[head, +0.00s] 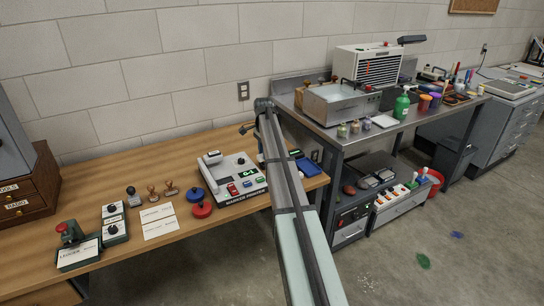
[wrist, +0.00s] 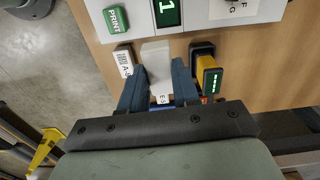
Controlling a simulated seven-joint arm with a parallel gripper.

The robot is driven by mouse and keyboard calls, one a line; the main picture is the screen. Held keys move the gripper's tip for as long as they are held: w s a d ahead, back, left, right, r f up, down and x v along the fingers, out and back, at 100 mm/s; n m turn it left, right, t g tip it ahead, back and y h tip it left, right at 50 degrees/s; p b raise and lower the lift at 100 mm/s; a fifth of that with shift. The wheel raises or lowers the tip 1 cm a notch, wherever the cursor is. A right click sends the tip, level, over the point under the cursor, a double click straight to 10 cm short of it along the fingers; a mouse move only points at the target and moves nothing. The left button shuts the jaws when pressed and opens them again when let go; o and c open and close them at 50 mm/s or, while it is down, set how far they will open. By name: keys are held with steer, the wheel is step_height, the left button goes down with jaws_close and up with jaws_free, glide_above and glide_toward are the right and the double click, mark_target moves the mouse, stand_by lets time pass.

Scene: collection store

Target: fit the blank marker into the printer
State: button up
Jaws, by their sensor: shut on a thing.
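The marker printer (head: 232,176) stands on the wooden bench in the head view, pale, with a green display and a red button. In the wrist view, a pale machine (wrist: 205,14) with a green PRINT button and a green display lies at the top. My gripper (wrist: 158,92) shows there with its two blue-grey fingers around a plain pale block (wrist: 156,54), which looks like the blank marker. The block is close to the machine's front edge; I cannot tell whether they touch. My arm hides the gripper in the head view.
In the wrist view, a barcoded tag (wrist: 124,62) lies left of the fingers and a yellow-and-black device (wrist: 206,70) to the right. In the head view, red (head: 202,209) and blue (head: 195,194) knobbed discs, stamps and cards lie left of the printer. A metal bench (head: 330,125) stands at right.

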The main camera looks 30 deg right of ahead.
steer(key=w+a+n, duration=0.1)
steer(key=w+a, duration=0.1)
steer(key=a, duration=0.8)
steer(key=m, duration=0.1)
glide_above(225, 182)
steer(key=shift+w+r, duration=0.15)
steer(key=shift+d+f, duration=0.1)
steer(key=shift+f, duration=2.85)
steer(key=shift+f, duration=0.55)
steer(key=o, duration=1.1)
